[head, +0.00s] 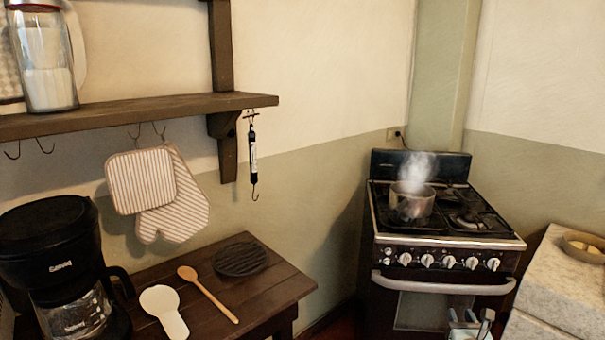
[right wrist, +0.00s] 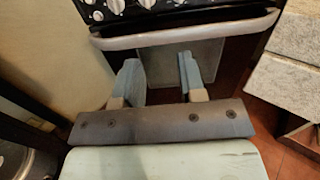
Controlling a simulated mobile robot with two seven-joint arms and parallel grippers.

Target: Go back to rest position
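My right gripper (head: 468,322) shows at the bottom edge of the head view, low in front of the stove (head: 440,225). In the right wrist view its two fingers (right wrist: 160,80) stand apart with nothing between them. Beyond them are the stove's oven door, handle and white knobs. The gripper appears apart from the stove. My left gripper and left arm do not show in either view.
A steaming pot (head: 411,202) sits on the stove. A wooden table (head: 262,291) holds a coffee maker (head: 50,250), a spoon rest (head: 164,310), a wooden spoon (head: 208,294) and a dark trivet (head: 241,259). A wall shelf (head: 150,109) is above. A stone counter (head: 560,290) stands right.

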